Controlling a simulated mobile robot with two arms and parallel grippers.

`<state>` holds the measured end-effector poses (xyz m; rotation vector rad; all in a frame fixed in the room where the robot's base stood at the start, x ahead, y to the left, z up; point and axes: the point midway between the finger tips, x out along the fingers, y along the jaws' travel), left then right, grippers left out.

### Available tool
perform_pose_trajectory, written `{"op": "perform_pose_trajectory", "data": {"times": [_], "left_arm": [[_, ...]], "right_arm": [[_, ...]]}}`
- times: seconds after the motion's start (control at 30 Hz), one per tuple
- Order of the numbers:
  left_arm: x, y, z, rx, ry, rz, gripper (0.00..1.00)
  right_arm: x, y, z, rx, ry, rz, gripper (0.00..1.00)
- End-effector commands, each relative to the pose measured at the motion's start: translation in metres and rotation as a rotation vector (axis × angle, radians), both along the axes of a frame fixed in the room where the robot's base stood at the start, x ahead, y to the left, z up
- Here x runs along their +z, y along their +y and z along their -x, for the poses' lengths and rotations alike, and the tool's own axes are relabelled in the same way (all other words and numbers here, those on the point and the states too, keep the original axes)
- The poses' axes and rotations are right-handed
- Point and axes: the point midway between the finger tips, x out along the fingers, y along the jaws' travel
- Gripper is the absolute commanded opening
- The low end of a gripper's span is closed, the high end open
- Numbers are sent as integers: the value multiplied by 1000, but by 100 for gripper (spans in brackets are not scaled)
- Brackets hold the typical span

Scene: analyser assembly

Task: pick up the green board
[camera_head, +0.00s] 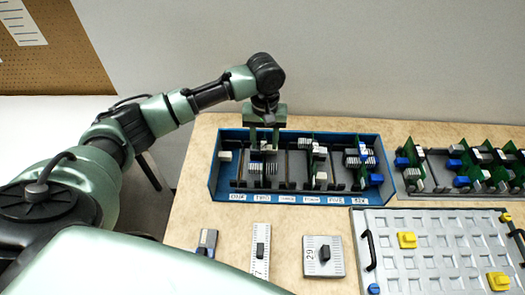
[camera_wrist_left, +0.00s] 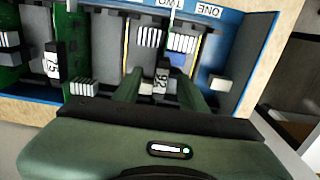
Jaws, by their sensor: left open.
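A blue tray (camera_head: 213,180) with labelled slots holds several upright green boards. Green boards (camera_head: 319,165) stand in its middle and right slots in the head view, and one also shows at the left of the wrist view (camera_wrist_left: 72,45). My left gripper (camera_head: 264,143) points down into the tray's left part, near the slot marked two. In the left wrist view its open fingers (camera_wrist_left: 160,80) stand on both sides of a part labelled 92 with white finned blocks (camera_wrist_left: 182,42) beyond it. I cannot tell whether the fingers touch it. My right gripper is out of view.
A second rack (camera_head: 435,175) of green boards stands at the right. A grey panel (camera_head: 440,222) with yellow and blue blocks lies at front right. Several small grey plates (camera_head: 323,268) lie along the front. The wall is close behind the tray.

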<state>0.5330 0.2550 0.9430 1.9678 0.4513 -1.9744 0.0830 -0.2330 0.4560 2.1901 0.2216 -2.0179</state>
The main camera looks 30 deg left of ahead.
Motion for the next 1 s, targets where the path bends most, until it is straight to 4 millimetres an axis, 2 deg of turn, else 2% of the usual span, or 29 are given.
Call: {"op": "perform_pose_trajectory", "data": {"times": [0.43,0.73,0.77,0.9,1.0], "left_arm": [[-59,3,2,-1,2,-2,42],[-66,2,1,-2,-2,-1,42],[-66,2,1,-2,-1,0,36],[-66,3,1,-2,-1,0,0],[-66,3,1,-2,-2,-1,0]], "right_arm": [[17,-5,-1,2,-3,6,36],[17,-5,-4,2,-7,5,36],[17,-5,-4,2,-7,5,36],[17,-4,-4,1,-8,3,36],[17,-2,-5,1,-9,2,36]]}}
